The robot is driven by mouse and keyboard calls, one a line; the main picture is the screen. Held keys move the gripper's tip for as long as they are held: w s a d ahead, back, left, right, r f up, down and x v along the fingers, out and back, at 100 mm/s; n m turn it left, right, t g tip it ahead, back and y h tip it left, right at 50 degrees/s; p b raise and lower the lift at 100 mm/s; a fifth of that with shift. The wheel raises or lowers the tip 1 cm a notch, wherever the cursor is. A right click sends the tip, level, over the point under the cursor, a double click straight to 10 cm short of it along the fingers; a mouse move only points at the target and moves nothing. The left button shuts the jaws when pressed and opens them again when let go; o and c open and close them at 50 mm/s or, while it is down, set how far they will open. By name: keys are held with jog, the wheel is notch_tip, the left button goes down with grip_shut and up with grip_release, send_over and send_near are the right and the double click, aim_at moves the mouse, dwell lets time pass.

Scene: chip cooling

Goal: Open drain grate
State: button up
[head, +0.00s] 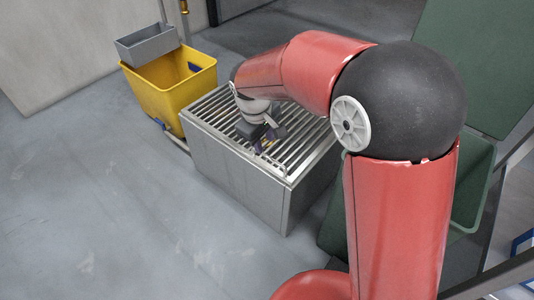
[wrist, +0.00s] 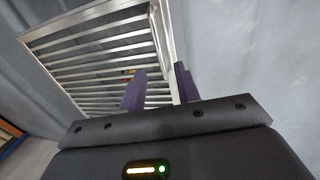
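The drain grate (head: 213,106) is a set of parallel silver bars in a frame on top of a grey metal box (head: 236,187). It looks flat and closed. In the wrist view the grate (wrist: 92,45) fills the upper left, with a thin silver rail (wrist: 167,35) along its right side. My gripper (head: 264,146) is low over the grate's front part. Its dark purple fingers (wrist: 159,70) stand apart, one over the bars and one on the rail's outer side. The rail runs down between them. Whether either finger touches it I cannot tell.
A yellow bucket (head: 172,97) with a grey wringer (head: 147,45) stands left of the box. A green bin (head: 473,183) and a green panel (head: 480,60) are at the right. The floor (head: 90,200) at the left front is clear.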

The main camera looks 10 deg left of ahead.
aim_at(268, 157)
jog(key=f, duration=0.4)
jog(key=w+f+b, duration=0.1)
jog(key=f, duration=0.1)
jog(key=shift+d, duration=0.35)
jog(key=shift+c, duration=0.2)
grip_shut()
